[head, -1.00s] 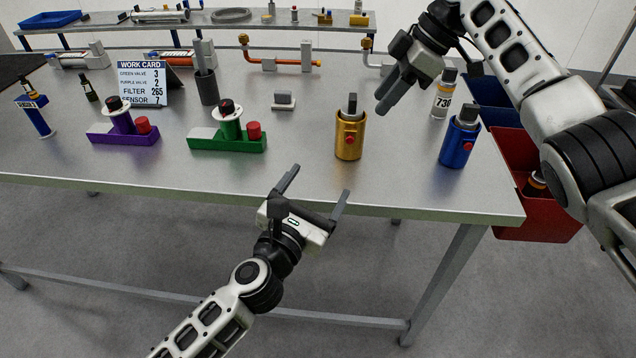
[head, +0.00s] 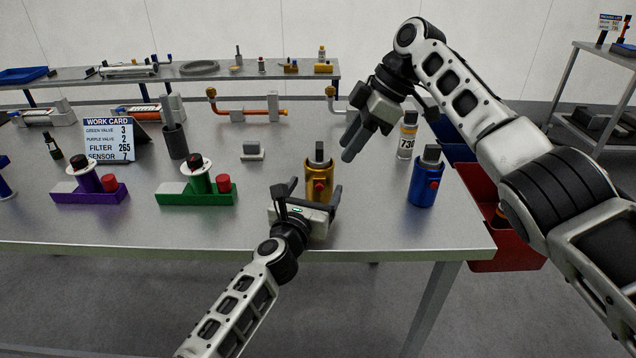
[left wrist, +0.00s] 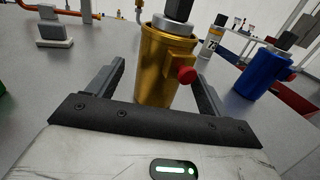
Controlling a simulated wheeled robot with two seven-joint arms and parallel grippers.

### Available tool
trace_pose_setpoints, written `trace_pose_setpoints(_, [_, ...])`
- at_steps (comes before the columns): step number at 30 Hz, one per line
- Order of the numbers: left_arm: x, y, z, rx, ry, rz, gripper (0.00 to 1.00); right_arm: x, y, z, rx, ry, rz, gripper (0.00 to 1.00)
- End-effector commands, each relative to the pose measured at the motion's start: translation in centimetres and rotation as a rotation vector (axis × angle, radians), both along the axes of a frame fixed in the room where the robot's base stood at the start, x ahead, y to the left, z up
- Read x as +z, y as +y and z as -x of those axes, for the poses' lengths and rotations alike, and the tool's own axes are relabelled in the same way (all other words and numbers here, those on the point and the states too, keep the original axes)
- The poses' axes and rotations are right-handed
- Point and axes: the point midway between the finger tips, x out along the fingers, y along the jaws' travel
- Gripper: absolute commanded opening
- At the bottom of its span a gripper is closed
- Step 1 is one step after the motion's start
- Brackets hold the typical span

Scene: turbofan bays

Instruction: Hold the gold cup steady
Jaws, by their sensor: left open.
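The gold cup (head: 319,172) stands upright on the metal table, with a dark grey piece standing up from its top and a red knob on its side. It also shows in the left wrist view (left wrist: 163,72). My left gripper (head: 315,190) is open, with one finger on either side of the gold cup's lower part. I cannot tell whether the fingers touch it. My right gripper (head: 350,150) hangs in the air to the right of the cup and above the table; I cannot tell its jaw opening.
A blue cup (head: 423,183) and a bottle marked 730 (head: 407,138) stand to the right. A green valve base (head: 196,194) and a purple one (head: 92,192) stand left. A small grey block (head: 252,151) lies behind. A red bin (head: 510,245) hangs beyond the right edge.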

Motion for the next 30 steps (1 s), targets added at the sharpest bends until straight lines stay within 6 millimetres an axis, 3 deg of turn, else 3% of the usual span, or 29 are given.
trace_pose_setpoints(9, [0.0, -0.9, -2.3, -0.001, 0.001, -0.001, 0.79, 0.0, 0.0, 0.0, 0.0, 0.0, 0.0, 0.36])
trace_pose_setpoints(24, [-0.1, -1.1, -2.9, -0.003, 0.001, 0.0, 0.79, 0.0, 0.0, 0.0, 0.0, 0.0, 0.0, 0.36])
trace_pose_setpoints(26, [-0.1, -1.1, -2.9, -0.003, 0.001, 0.0, 0.65, 0.0, 0.0, 0.0, 0.0, 0.0, 0.0, 0.36])
trace_pose_setpoints(30, [-0.1, -1.0, -2.9, -0.003, 0.001, 0.0, 0.26, 0.0, 0.0, 0.0, 0.0, 0.0, 0.0, 0.36])
